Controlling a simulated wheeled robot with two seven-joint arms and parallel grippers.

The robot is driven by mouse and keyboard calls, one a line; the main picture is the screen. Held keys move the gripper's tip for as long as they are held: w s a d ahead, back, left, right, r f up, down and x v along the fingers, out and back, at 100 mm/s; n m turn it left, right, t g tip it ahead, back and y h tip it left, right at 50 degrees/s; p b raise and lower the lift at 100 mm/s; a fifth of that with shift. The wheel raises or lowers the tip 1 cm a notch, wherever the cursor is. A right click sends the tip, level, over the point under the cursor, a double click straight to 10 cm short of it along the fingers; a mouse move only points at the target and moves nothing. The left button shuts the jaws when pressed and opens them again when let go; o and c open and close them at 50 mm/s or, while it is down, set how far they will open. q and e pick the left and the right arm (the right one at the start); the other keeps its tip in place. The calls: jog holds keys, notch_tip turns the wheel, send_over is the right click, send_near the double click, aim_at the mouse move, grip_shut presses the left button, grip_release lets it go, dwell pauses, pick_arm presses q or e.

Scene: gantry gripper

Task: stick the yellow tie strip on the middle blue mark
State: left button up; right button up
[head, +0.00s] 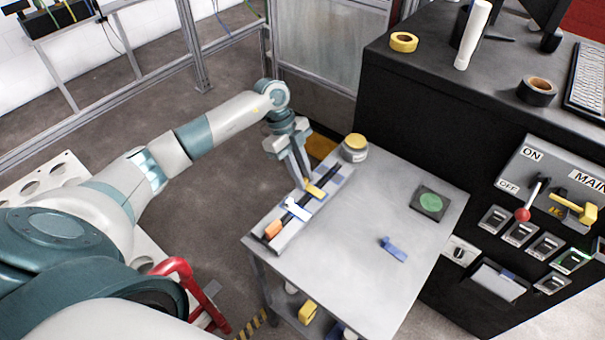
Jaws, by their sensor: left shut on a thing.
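My left gripper (306,181) points down over the far half of a grey board on the cart. It is shut on the yellow tie strip (316,190), which sits at or just above a dark cable (289,214) lying along the board. Whether the strip touches the cable or board, I cannot tell. A pale blue-white strip (297,209) lies across the cable nearer the middle, and an orange piece (273,229) is at the near end. A blue patch (338,179) shows at the board's far end. The middle blue mark cannot be told clearly; strips and gripper cover parts. My right gripper is out of view.
The grey cart top (350,235) is mostly clear. It holds a yellow-lidded round container (355,147), a dark pad with a green disc (430,202) and a loose blue strip (392,249). A black cabinet with a switch panel (548,215) stands at the right.

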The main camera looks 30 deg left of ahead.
pick_arm(q)
jog(key=shift+f, duration=0.25)
dwell(0.7)
jog(key=o, duration=1.4)
jog(key=shift+c, duration=0.2)
notch_tip(320, 180, up, 7)
jog(key=p, duration=0.6)
